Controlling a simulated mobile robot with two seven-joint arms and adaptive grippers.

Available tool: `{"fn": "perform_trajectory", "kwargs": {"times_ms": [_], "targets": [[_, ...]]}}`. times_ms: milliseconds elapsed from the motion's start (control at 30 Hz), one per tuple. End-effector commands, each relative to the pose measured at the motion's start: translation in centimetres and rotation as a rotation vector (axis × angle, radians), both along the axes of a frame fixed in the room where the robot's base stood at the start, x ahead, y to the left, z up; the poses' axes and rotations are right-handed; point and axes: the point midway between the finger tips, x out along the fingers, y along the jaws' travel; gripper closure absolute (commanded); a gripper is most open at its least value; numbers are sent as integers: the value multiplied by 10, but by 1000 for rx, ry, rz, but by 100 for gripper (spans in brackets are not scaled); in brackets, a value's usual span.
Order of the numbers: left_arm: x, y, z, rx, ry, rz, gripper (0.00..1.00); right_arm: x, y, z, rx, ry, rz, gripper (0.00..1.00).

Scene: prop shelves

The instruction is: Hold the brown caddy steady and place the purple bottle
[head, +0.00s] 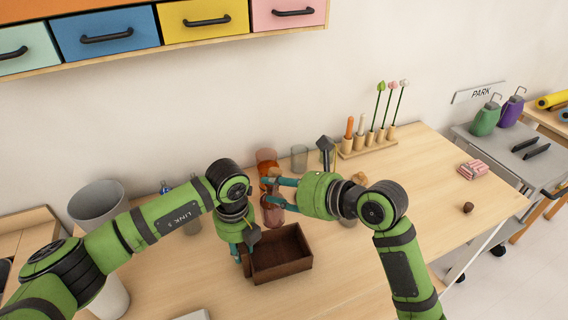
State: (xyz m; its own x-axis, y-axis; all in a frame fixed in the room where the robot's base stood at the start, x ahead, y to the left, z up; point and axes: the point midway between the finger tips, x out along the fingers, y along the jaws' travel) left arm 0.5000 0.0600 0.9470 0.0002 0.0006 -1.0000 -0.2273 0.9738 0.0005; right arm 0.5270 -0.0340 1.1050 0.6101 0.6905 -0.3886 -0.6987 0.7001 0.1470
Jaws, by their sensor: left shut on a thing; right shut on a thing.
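The brown caddy (292,268) is an open, box-like tray standing on the wooden table, and its inside looks empty. My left gripper (244,248) points down at the caddy's left side and is shut on its wall. My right gripper (268,190) reaches in from the right above the caddy's back edge. It is shut on a see-through, pinkish-purple bottle (273,213), which I take to be the purple bottle. The bottle is roughly upright behind the caddy. The fingers hide part of it, and I cannot tell whether its base touches the table.
A reddish-brown glass (266,157) and a clear glass (299,158) stand behind my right gripper. A wooden rack (368,143) holds several sticks. A grey bin (97,200) stands at left. Drawers (105,32) hang above. The table's right part is mostly clear, with a small brown object (468,207).

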Motion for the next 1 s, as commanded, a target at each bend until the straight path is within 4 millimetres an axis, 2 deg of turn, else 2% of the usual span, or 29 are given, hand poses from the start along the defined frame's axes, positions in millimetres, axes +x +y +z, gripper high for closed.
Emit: {"fn": "perform_trajectory", "kwargs": {"times_ms": [100,300,700,1000], "targets": [[0,0,-1,1,1,0,100,-13,0,-9,14,9,-25,100],[0,0,-1,2,1,0,100,-24,-6,-19,16,13,-60,100],[0,0,0,1,1,0,100,-25,-7,-51,13,16,-62,100],[0,0,0,1,1,0,100,-25,-7,-57,15,12,-63,100]]}}
